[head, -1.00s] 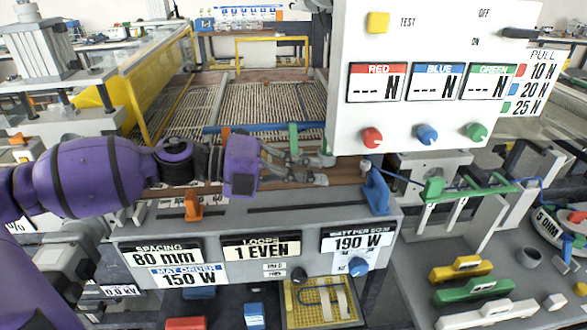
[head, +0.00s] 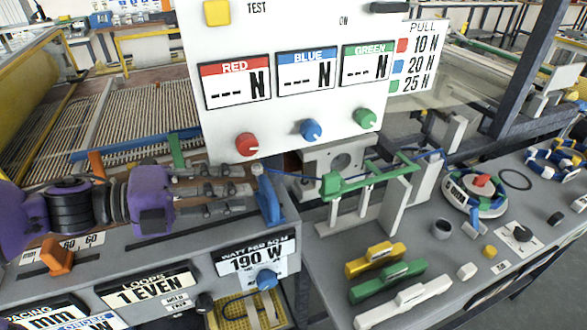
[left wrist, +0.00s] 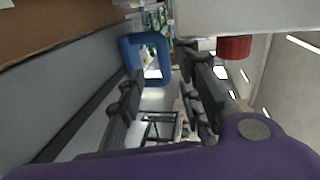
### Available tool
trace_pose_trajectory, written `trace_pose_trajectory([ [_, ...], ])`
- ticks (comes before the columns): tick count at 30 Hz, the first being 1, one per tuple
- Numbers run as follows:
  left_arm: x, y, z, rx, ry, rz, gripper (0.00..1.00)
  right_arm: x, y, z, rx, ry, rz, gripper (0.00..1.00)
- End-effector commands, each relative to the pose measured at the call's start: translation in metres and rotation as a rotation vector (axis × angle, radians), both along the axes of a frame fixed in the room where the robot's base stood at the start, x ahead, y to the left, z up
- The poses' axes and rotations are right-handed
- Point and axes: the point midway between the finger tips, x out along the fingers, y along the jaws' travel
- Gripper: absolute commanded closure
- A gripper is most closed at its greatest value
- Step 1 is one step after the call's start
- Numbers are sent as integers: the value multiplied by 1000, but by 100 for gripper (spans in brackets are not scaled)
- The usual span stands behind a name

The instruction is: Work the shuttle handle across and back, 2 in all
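A blue upright handle (head: 268,200) stands at the right end of the slotted grey console; I take it for the shuttle handle. A thin blue wire runs from its top to the green-armed stand (head: 370,180). In the left wrist view the handle is a blue loop (left wrist: 126,45) just beyond the fingertips. My left gripper (head: 248,190) points right, its fingertips close to the handle's left side. Its fingers (left wrist: 160,100) are apart with nothing gripped between them; contact with the handle cannot be told. My right gripper is not in view.
A white panel (head: 290,120) with red, blue and green knobs stands just behind the handle. An orange piece (head: 57,255) sits at the console's left. Yellow, green and white bars (head: 400,300) lie on the right bench. The meshed bed (head: 130,110) stretches behind.

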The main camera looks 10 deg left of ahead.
Motion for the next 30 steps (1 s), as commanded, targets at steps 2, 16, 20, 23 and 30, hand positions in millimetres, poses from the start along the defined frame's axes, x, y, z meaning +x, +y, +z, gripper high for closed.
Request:
trace_pose_trajectory([
  [2, 1, -1, 2, 11, -33, 4, 68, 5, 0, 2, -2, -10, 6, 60],
  [16, 24, -33, -10, 32, -66, -3, 68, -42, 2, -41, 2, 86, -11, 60],
  [20, 33, -45, -12, 34, -69, -3, 68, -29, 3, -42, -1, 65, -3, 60],
  [23, 38, -52, -13, 32, -69, -2, 68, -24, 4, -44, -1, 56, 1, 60],
  [30, 45, -62, -14, 32, -68, 0, 68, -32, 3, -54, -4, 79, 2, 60],
])
